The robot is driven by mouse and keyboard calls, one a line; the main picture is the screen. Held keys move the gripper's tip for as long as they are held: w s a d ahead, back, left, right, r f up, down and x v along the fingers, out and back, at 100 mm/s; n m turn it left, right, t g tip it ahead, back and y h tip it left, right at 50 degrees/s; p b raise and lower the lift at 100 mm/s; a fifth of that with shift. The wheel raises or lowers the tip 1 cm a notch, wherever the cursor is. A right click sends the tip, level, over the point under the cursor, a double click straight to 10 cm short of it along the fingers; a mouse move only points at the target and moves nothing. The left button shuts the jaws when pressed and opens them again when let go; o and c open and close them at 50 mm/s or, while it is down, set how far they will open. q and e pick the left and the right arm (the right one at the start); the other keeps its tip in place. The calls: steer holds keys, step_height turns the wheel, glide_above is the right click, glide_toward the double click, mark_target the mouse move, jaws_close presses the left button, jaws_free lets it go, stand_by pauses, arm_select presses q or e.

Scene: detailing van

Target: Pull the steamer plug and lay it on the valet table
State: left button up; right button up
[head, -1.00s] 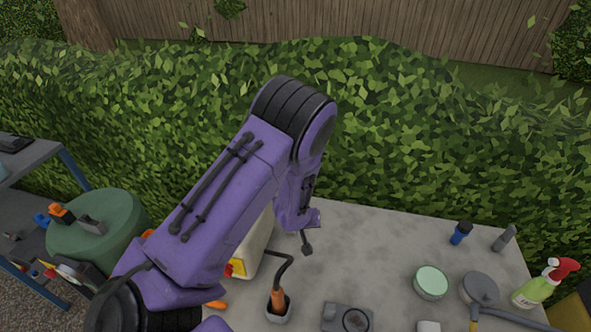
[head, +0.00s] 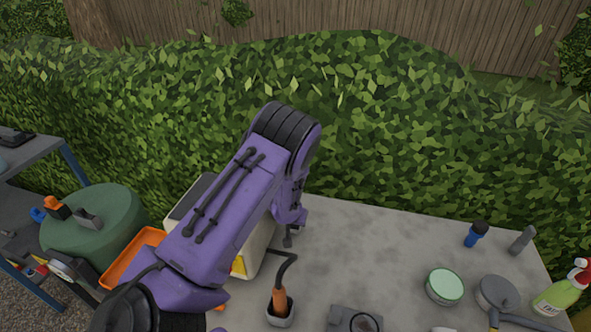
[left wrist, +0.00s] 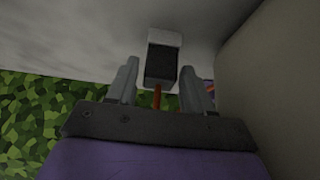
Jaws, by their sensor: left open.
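In the left wrist view a dark block-shaped plug (left wrist: 160,66) sits against a white socket piece (left wrist: 165,38), with an orange cord (left wrist: 157,98) running from it toward me. My left gripper (left wrist: 160,75) is open, with one finger on each side of the plug and visible gaps to it. In the head view the left gripper (head: 290,236) is a small dark shape under my purple arm, beside a cream box (head: 258,250) with a yellow mark. The plug cannot be made out there. The grey tabletop (head: 370,255) extends to the right. My right gripper is not in view.
An orange-handled tool (head: 280,302) stands in a holder close to the arm. An orange tray (head: 128,262) and green tank (head: 95,230) are at left. A mint tub (head: 444,286), blue bottle (head: 475,235) and spray bottle (head: 556,296) are at right. The table's middle is fairly clear.

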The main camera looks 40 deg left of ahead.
arm_select(q)
steer(key=shift+c, duration=0.3)
steer(key=c, duration=0.7)
steer(key=shift+c, duration=0.2)
steer(key=shift+w+r, duration=0.1)
steer(key=shift+r+p, duration=2.5)
steer(key=shift+r, duration=0.05)
